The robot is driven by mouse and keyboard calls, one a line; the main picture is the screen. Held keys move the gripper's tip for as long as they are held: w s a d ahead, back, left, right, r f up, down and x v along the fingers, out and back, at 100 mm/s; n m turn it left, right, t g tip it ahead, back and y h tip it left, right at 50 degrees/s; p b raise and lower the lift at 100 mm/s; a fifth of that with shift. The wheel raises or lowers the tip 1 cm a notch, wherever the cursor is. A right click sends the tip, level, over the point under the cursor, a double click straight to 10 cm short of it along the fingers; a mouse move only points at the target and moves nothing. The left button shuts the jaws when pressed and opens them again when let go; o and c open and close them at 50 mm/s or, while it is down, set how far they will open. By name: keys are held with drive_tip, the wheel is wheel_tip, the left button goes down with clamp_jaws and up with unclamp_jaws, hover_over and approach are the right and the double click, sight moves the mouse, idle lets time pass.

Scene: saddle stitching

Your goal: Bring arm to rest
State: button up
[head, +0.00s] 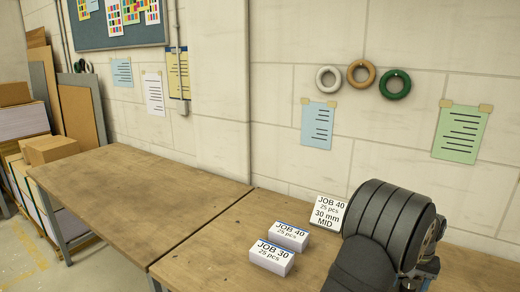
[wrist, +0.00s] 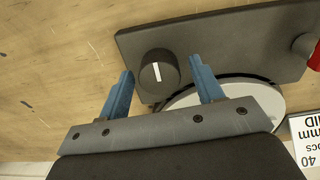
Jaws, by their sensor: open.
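My gripper (wrist: 160,70) shows in the wrist view with its two blue fingers apart and nothing held between them. A black knob (wrist: 160,73) with a white mark appears between the fingertips. I cannot tell how far below them it is, and no contact shows. The knob is on a dark flat device (wrist: 225,45), with a round light disc (wrist: 235,97) partly behind the right finger. In the head view my arm's dark links fill the lower right and the gripper is hidden.
Two paper stacks, JOB 40 (head: 290,236) and JOB 30 (head: 271,258), lie on the right bench (head: 205,262). A JOB 40, 30 mm MID card (head: 327,211) stands beside my arm. A red part (wrist: 315,57) shows at the wrist view's right edge. The left bench (head: 130,190) is clear.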

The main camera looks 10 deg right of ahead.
drive_tip(key=shift+n, duration=0.9)
drive_tip(key=shift+o, duration=0.2)
drive_tip(key=o, duration=0.8)
drive_tip(key=shift+o, duration=0.2)
drive_tip(key=w+a+r+n+h, duration=0.1)
drive_tip(key=w+a+r+n, duration=0.2)
drive_tip(key=a+r+n, duration=0.3)
drive_tip(key=w+a+r+n+t+h, duration=0.1)
drive_tip(key=w+a+r+n+h, duration=0.1)
drive_tip(key=w+a+r+n, duration=0.5)
drive_tip(key=a+r+n+h, duration=0.1)
drive_tip(key=a+r+n, duration=0.1)
drive_tip(key=a+r, duration=0.5)
drive_tip(key=s+a+f+x, duration=0.1)
drive_tip(key=a+x, duration=0.1)
drive_tip(key=x, duration=0.8)
drive_tip(key=shift+w+f, duration=0.3)
drive_tip(key=shift+w, duration=0.15)
drive_tip(key=shift+d, duration=0.1)
